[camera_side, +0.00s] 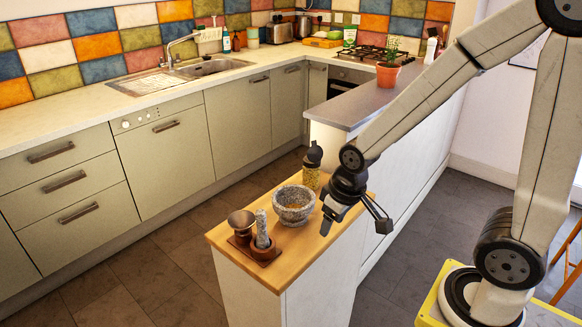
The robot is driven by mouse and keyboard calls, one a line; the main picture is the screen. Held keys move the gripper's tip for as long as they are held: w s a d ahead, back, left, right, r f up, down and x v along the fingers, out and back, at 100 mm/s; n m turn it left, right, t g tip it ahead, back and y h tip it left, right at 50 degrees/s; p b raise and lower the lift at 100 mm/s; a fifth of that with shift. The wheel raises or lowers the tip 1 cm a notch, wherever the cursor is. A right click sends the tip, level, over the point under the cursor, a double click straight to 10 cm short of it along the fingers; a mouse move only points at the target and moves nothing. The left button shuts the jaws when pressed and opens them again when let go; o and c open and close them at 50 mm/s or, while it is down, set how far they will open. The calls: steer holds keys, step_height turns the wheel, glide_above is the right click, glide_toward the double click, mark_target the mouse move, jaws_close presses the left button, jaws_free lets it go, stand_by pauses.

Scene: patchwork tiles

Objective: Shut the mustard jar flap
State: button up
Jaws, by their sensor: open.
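The mustard jar (311,179) stands upright at the back of the wooden counter top. It is a clear jar with yellow grainy contents. Its dark top piece, the flap (314,152), sticks up above the jar. The picture is too small to tell its exact angle. My gripper (355,226) is open and empty, with its fingers spread over the right edge of the counter. It is in front and to the right of the jar, apart from the fingers, and its dark body comes close to the jar in the picture.
A grey stone mortar (290,217) stands in front of the jar. A grey counter (350,107) lies behind.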

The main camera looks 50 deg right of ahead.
steer(key=w+d+r+m+g, duration=0.1)
steer(key=w+d+r, duration=0.2)
steer(key=w+d, duration=0.3)
steer(key=w+d+r+m, duration=0.1)
steer(key=w+d+r, duration=0.2)
steer(key=w, duration=0.6)
step_height(320, 180, up, 5)
steer(key=m+g, duration=0.1)
steer(key=m, duration=0.1)
glide_above(315, 152)
steer(key=shift+w+d+r+g, duration=0.15)
steer(key=shift+w+d+g, duration=0.15)
steer(key=shift+w, duration=0.15)
steer(key=shift+f, duration=3.95)
jaws_close()
